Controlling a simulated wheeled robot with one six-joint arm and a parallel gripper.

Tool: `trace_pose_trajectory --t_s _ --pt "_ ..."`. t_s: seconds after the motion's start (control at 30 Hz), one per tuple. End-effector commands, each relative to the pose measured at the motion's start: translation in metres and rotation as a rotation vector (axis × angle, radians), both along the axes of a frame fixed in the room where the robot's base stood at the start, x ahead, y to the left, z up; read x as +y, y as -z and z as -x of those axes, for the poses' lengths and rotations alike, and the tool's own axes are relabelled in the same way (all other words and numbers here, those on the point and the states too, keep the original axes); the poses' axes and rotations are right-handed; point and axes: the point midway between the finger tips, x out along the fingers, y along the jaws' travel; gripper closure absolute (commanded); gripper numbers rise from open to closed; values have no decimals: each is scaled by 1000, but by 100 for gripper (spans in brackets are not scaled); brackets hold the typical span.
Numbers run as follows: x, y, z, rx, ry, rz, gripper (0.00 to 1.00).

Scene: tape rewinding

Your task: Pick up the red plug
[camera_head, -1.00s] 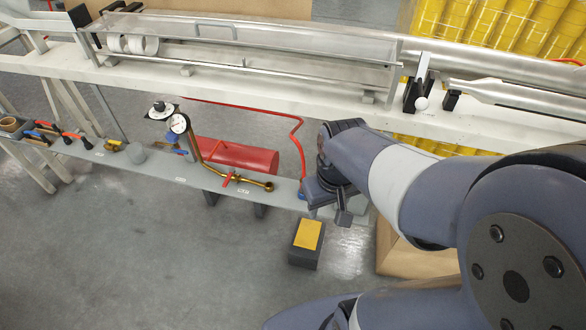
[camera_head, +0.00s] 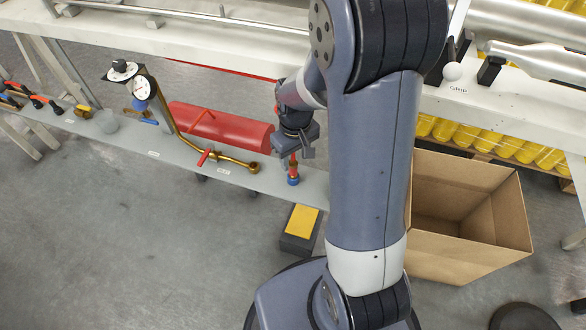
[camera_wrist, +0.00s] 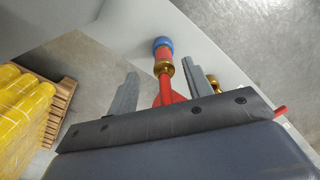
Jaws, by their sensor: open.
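The red plug (camera_head: 293,167) stands on the lower grey shelf, on a blue base, just below my gripper (camera_head: 303,150) in the head view. The two fingers are apart, one to each side of the collar and hose. They are not closed on it. The upper part of the plug is partly hidden by my gripper in the head view.
A white workbench (camera_head: 200,45) runs above the shelf. A black and yellow block (camera_head: 300,228) stands on the floor below. An open cardboard box (camera_head: 465,255) stands at right.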

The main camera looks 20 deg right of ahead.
Motion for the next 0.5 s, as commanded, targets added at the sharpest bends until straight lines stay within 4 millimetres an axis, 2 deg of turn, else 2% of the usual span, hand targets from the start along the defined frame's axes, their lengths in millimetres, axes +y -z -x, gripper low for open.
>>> trace_pose_trajectory --t_s 0.3,0.5 --pt "5 42 1 2 1 0 52" --pt "5 54 0 0 1 0 52"
